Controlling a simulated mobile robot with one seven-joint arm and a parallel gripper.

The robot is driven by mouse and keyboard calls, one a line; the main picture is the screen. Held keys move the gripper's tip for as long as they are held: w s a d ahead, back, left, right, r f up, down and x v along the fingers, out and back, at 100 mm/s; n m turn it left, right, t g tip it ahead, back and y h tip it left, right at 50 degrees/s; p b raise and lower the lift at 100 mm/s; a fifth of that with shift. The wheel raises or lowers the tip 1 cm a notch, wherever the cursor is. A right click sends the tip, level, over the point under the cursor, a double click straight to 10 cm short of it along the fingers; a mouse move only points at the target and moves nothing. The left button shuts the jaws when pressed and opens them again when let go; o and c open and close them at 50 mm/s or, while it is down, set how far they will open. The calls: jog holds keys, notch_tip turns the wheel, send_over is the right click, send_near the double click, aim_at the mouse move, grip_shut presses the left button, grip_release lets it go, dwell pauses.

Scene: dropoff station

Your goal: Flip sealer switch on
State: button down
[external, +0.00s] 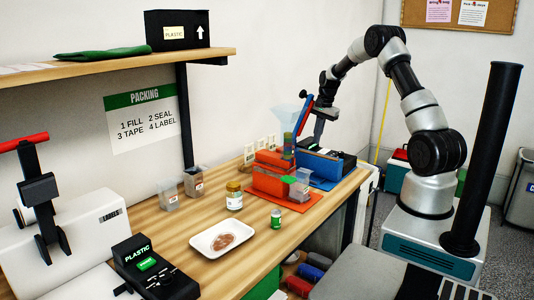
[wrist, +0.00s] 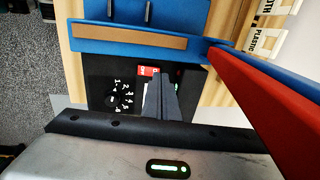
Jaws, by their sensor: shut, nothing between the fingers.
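The sealer (external: 322,164) is a blue box with a black control panel and a raised red-and-blue lever arm (external: 304,117), at the far right end of the bench. In the wrist view the black panel (wrist: 95,78) carries a white-marked dial (wrist: 112,100) and a small red switch (wrist: 147,70). My gripper (external: 319,138) points down over the panel and is shut and empty. In the wrist view its dark fingertips (wrist: 160,78) are just beside the switch, partly covering the panel there. I cannot tell whether they touch it or which way it is set.
The red lever arm (wrist: 262,95) slants close along the right of the wrist view. An orange-red machine (external: 272,174) with a clear funnel stands left of the sealer. A jar (external: 234,197), a green-labelled bottle (external: 276,217) and a white tray (external: 204,242) stand on the bench.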

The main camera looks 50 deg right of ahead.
jog(key=f, duration=0.5)
jog(key=shift+w, duration=0.4)
jog(key=shift+w+f, duration=0.25)
jog(key=shift+f, duration=0.1)
jog(key=shift+s, duration=0.15)
